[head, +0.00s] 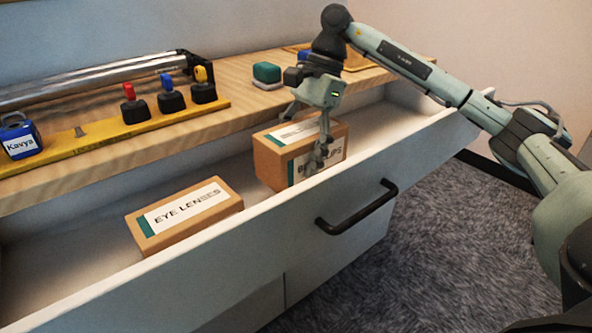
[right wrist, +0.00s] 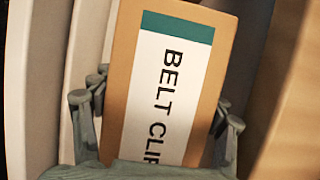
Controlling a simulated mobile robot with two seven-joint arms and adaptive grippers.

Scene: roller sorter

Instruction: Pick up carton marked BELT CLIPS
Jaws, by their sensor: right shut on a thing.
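The brown carton marked BELT CLIPS (head: 268,165) is at the right part of the open drawer, its label with a green end partly covered by my gripper. My right gripper (head: 312,140) reaches down over it with one finger in front of the lettered face. In the right wrist view the carton (right wrist: 170,75) lies between the two fingers, which are shut on its sides. I cannot tell whether its base touches the drawer floor. My left gripper is not in view.
A carton marked EYE LENSES (head: 186,216) lies in the drawer to the left. The drawer front (head: 255,225) has a black handle (head: 357,208).

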